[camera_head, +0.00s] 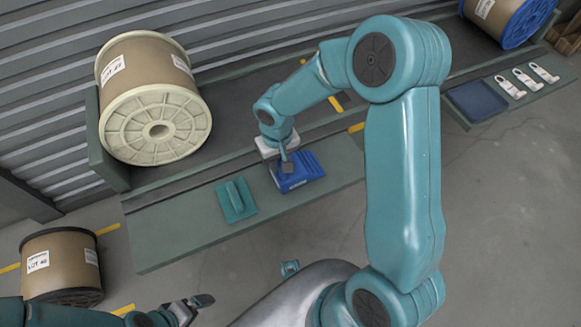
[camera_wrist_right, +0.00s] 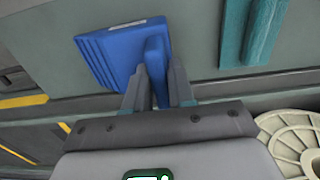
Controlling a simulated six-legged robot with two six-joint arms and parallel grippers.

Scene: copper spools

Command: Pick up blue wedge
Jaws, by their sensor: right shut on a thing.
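The blue wedge (camera_head: 302,172) is a ridged blue block with an upright grip, over the green-grey bench strip in the head view. Whether it touches the bench is unclear. My right gripper (camera_head: 286,166) is shut on its upright grip. In the right wrist view, the fingers (camera_wrist_right: 158,88) flank the grip of the blue wedge (camera_wrist_right: 112,52), and its ridged side extends to the left. My left gripper (camera_head: 195,306) is at the bottom left of the head view, away from the wedge; its jaw opening is unclear.
A teal block with a grip (camera_head: 236,200) lies just left of the wedge. A large copper spool (camera_head: 152,130) stands behind left, a smaller one (camera_head: 62,265) on the floor. A dark blue tray (camera_head: 476,102) and white tags (camera_head: 525,80) lie at the right. The front bench edge is clear.

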